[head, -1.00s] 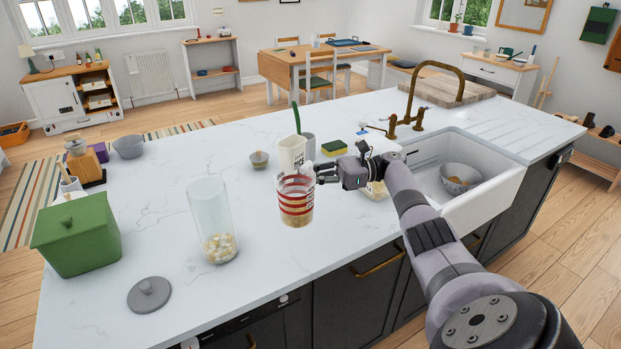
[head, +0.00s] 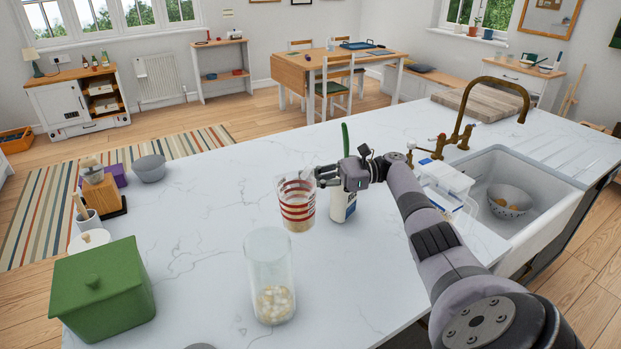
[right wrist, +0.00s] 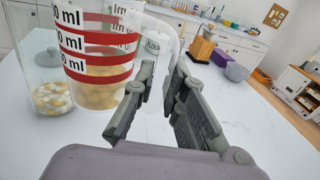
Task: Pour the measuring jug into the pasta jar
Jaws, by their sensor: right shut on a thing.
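The measuring jug (head: 297,207) is clear with red bands and has pale contents low inside. It is held upright, apparently above the worktop. My right gripper (head: 325,175) is shut on its handle from the right; the jug also shows in the right wrist view (right wrist: 92,50), beside the fingers (right wrist: 158,85). The pasta jar (head: 268,260) is a tall clear cylinder, open on top, with pale pieces at the bottom. It stands in front of the jug and slightly left, and shows at the left in the right wrist view (right wrist: 42,85). My left gripper is out of view.
A grey lid (head: 200,346) is cut off at the bottom edge. The sink (head: 540,215) is right.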

